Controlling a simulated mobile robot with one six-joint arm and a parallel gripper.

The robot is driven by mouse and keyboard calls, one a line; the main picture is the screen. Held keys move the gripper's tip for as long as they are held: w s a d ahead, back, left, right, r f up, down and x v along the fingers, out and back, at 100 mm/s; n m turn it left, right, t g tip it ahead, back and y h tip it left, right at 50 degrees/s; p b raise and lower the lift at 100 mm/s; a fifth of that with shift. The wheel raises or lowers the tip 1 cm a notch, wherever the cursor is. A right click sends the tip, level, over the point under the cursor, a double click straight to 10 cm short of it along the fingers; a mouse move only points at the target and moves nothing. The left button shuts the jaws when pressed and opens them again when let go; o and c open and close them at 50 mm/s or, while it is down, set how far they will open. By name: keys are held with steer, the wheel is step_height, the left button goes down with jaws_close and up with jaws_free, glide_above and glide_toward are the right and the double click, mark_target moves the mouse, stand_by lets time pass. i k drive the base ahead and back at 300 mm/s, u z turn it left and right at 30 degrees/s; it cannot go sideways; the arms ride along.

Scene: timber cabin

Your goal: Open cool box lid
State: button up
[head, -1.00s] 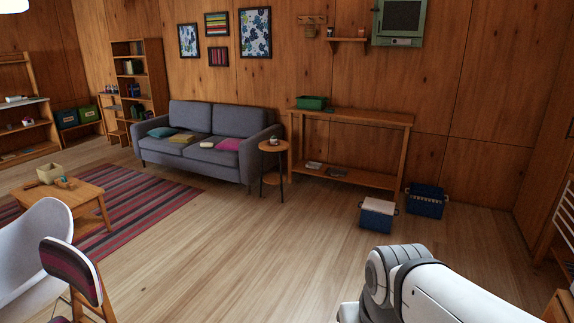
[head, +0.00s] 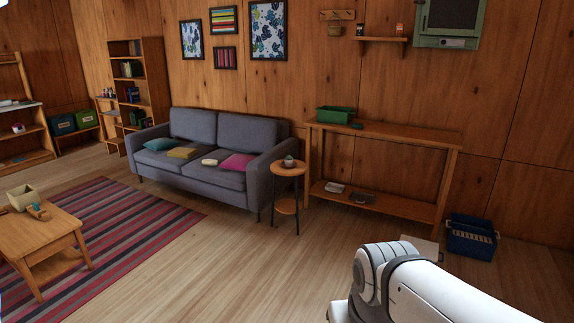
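The cool box (head: 424,241) is on the floor in front of the wooden console table, right of centre. Only part of its pale lid shows above my arm; its body is hidden behind the arm. I cannot tell from this frame how the lid sits. My arm fills the bottom right of the head view. My gripper is out of the frame.
A blue crate (head: 471,241) stands on the floor right of the cool box. The console table (head: 385,133) is behind. A small round side table (head: 288,170) and grey sofa (head: 250,180) stand left. A coffee table (head: 42,242) is at far left. The middle floor is clear.

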mark_target(429, 250)
steer(key=z, duration=0.25)
steer(key=i, duration=1.7)
steer(key=z, duration=0.85)
steer(key=i, duration=1.85)
steer(key=z, duration=0.6)
